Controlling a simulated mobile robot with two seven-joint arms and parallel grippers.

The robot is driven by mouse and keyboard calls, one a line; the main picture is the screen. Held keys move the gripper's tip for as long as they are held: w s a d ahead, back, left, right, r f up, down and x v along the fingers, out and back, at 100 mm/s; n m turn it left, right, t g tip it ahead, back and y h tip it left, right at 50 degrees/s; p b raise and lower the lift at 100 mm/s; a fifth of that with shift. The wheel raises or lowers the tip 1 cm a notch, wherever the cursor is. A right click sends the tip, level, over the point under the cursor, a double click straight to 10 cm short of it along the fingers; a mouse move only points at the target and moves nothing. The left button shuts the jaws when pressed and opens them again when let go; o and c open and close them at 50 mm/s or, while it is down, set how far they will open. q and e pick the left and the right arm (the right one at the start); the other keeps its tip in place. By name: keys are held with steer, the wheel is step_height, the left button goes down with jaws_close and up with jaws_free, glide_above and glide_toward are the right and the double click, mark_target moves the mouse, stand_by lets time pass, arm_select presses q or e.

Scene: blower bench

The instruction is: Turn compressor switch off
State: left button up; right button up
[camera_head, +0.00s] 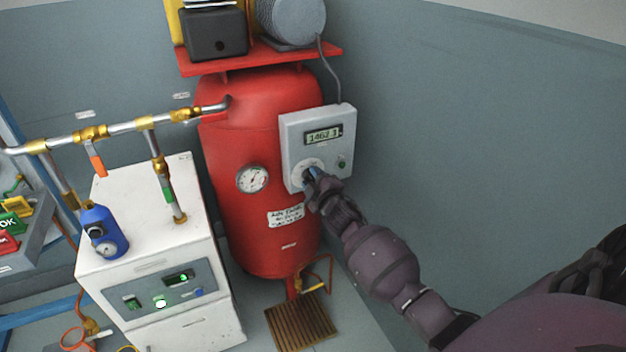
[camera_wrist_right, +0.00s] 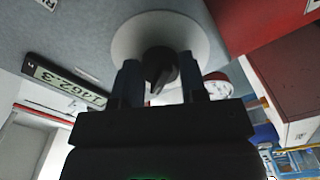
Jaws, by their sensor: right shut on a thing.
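The compressor is a red upright tank (camera_head: 240,150) with a light grey control box (camera_head: 318,130) on its right side. The box has a display reading about 1462 and a green light. The switch is a dark rotary knob (camera_wrist_right: 160,66) on a round white plate (camera_wrist_right: 125,42). My right gripper (camera_head: 312,176) is at the knob in the head view and covers most of it. In the right wrist view the two fingers of the gripper (camera_wrist_right: 160,80) stand on either side of the knob, shut on it. The knob's pointer faces down in that view. My left gripper is not in view.
A white dryer cabinet (camera_head: 150,235) with a lit panel stands left of the tank. Pipes with brass fittings (camera_head: 92,132) and an orange-handled valve run above it. A wooden slatted block (camera_head: 300,322) lies below the tank. The wall right of the box is bare.

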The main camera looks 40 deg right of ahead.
steer(key=o, duration=0.9)
steer(key=shift+s+a, duration=0.1)
steer(key=shift+s, duration=0.35)
steer(key=p+v, duration=0.1)
steer(key=v, duration=0.9)
steer(key=shift+p, duration=0.4)
steer(key=shift+w, duration=0.1)
